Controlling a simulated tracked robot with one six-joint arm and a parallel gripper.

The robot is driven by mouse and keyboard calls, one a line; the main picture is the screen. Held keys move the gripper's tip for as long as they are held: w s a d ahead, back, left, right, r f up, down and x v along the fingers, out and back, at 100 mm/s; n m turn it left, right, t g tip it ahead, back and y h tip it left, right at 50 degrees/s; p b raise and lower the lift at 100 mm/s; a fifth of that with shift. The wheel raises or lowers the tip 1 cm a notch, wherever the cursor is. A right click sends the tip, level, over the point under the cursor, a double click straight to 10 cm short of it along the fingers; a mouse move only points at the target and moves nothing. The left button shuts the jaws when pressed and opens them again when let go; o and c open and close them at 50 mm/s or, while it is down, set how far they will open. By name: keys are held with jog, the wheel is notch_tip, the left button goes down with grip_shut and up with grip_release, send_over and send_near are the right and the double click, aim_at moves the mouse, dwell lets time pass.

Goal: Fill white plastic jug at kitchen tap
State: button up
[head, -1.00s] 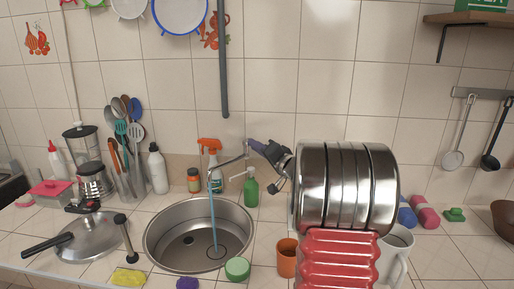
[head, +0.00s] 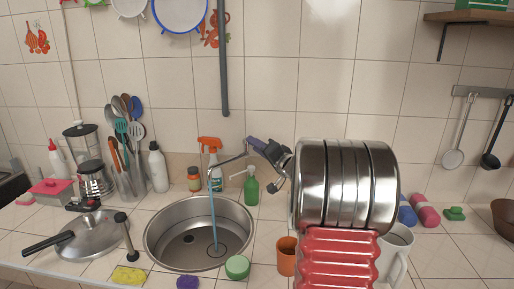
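A white jug (head: 396,258) with a handle stands on the counter at the right, partly hidden behind my arm. The tap's thin spout (head: 231,161) reaches over the round steel sink (head: 162,246). A stream of water (head: 213,215) runs from it into the basin, clear of the jug. My gripper (head: 266,153) is at the tap, by the right end of the spout. My arm hides much of it, and its finger opening and any contact with the tap are unclear.
An orange cup (head: 286,257) stands between sink and jug. A lidded pan (head: 90,238) is at left.

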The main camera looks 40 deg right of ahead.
jog(key=s+a, duration=0.1)
jog(key=s, duration=1.2)
jog(key=shift+s+a, duration=0.3)
jog(key=shift+s, duration=0.05)
